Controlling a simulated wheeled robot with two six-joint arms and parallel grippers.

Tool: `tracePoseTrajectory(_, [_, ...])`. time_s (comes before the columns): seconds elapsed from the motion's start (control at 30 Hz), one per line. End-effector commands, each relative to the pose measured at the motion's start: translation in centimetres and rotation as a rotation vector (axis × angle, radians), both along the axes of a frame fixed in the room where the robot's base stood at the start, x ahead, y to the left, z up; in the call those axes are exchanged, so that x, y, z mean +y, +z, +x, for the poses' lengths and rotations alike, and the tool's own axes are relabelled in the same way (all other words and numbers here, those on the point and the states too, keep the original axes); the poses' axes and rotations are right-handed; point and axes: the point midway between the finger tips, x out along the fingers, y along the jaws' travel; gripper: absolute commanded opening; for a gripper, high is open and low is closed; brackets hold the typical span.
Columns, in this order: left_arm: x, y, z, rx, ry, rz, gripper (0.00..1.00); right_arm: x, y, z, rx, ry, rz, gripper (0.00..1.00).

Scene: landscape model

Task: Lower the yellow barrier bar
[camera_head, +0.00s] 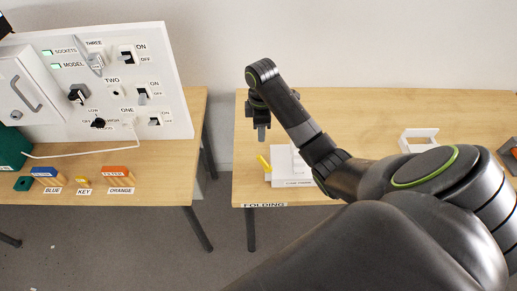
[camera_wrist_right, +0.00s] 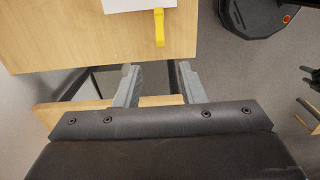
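The yellow barrier bar (camera_head: 264,163) is a short bar at the left side of a small white model (camera_head: 292,181) on the right table. It looks raised and tilted to the left in the head view. In the right wrist view the yellow bar (camera_wrist_right: 159,27) shows beyond the fingertips, beside a white edge at the top. My right gripper (camera_head: 262,134) points down above the bar, apart from it. In the wrist view its two fingers (camera_wrist_right: 158,72) are spread with nothing between them. My right arm hides part of the white model. My left gripper is not in view.
The right table (camera_head: 345,103) has a FOLDING label at its front edge and a white bracket (camera_head: 418,138) farther right. A gap separates it from the left table (camera_head: 120,178), which holds a white switch panel (camera_head: 172,75) and colored blocks. The back of the right table looks clear.

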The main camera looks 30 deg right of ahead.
Motion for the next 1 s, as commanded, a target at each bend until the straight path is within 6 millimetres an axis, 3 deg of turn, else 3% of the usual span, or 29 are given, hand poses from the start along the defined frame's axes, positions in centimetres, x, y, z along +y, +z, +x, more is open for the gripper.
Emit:
tracePoseTrajectory(0.03, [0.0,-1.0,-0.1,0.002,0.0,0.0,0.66,0.0,-1.0,0.0,0.0,-0.001,0.0,0.36])
tracePoseTrajectory(0.43, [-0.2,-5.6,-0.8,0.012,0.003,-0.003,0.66,0.0,-5.7,0.0,-0.001,-0.002,0.0,0.36])
tracePoseTrajectory(0.8, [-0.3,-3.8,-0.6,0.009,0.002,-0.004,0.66,0.0,-12.8,-0.1,0.003,-0.004,0.001,0.36])
tracePoseTrajectory(1.0, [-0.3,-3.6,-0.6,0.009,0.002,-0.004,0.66,0.0,-15.5,-0.1,0.001,-0.003,0.001,0.36])
